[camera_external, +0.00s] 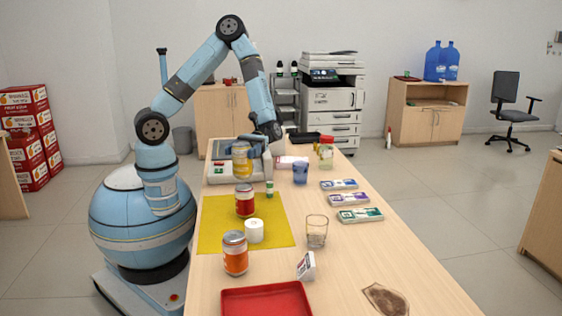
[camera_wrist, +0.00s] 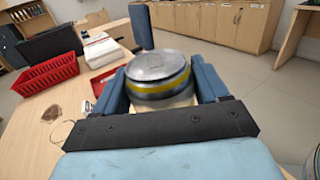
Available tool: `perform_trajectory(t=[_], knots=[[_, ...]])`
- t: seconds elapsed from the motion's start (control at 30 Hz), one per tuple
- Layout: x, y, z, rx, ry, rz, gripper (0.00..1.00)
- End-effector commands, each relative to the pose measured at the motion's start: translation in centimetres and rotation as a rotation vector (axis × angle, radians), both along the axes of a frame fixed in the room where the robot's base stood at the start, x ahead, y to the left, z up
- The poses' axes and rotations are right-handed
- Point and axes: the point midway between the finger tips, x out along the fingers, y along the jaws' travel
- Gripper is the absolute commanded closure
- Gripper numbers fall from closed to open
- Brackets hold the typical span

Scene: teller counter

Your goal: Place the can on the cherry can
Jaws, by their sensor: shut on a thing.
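My gripper (camera_external: 250,158) is shut on a yellow can (camera_external: 242,162) with a silver lid and holds it upright above the counter. In the wrist view, the can's lid and yellow band (camera_wrist: 160,90) show between the two blue fingers. A red can (camera_external: 245,201), which looks like the cherry can, stands upright on the yellow mat (camera_external: 215,233). In the external view the held can appears just above the red can, with a small gap in the picture; whether it is straight over it in depth I cannot tell. The red can is not visible in the wrist view.
An orange can (camera_external: 235,253) and a white roll (camera_external: 254,231) stand nearer the camera. A small green-and-white bottle (camera_external: 270,188) stands just right of the red can. A clear glass (camera_external: 316,232), a blue cup (camera_external: 300,173) and a red tray (camera_external: 266,302) are also on the counter (camera_external: 350,260).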

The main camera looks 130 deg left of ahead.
Motion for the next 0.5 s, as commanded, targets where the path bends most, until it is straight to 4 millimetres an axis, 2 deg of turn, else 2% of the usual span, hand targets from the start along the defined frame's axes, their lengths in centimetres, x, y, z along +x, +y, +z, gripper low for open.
perform_trajectory(t=[0.27,0.5], knots=[[0.3,0.0,-2.9,-0.002,0.000,0.000,0.79],[0.2,0.0,-3.2,-0.001,-0.002,0.000,0.79]])
